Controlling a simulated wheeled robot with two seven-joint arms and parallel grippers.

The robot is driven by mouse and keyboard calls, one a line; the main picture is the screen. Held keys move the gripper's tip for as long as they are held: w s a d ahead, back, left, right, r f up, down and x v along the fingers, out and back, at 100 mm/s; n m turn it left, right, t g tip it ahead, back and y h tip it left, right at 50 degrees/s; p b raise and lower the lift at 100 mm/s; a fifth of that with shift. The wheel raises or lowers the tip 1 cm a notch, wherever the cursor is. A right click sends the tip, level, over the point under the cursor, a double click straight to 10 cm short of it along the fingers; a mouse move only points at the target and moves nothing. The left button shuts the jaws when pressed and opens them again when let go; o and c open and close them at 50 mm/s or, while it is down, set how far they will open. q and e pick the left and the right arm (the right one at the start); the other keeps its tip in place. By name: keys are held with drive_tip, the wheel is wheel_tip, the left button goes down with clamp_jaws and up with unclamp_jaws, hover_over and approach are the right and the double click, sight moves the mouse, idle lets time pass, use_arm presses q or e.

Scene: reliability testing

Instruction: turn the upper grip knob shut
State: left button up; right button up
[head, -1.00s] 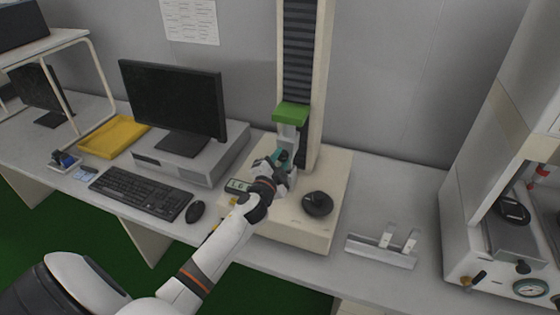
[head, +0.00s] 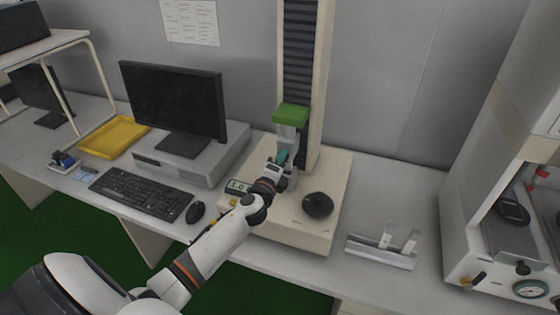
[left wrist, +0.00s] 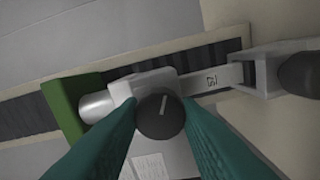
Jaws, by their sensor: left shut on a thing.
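The upper grip knob (left wrist: 160,116) is a round black knob with a light line on its face, in the middle of the left wrist view. My left gripper (head: 280,158) is at the upper grip of the testing machine; in the left wrist view its two green fingers (left wrist: 160,120) are shut on the knob, one on each side. The upper grip (head: 286,133) is a grey block under the green crosshead (head: 291,113). It also shows in the left wrist view behind the knob (left wrist: 150,84). In the head view my gripper hides the knob. My right gripper is not in view.
The machine's cream base (head: 290,235) carries a small display (head: 238,187) and a black round part (head: 317,205). A monitor (head: 172,100), keyboard (head: 140,193) and mouse (head: 195,212) stand left. A metal bracket (head: 380,252) lies right. Bench around the bracket is mostly clear.

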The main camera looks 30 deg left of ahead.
use_arm(q)
drive_tip(key=shift+m, duration=0.5)
drive_tip(key=o, duration=1)
drive_tip(key=shift+b+v, duration=1)
drive_tip(key=shift+v, duration=5.05)
drive_tip(key=shift+f, duration=0.15)
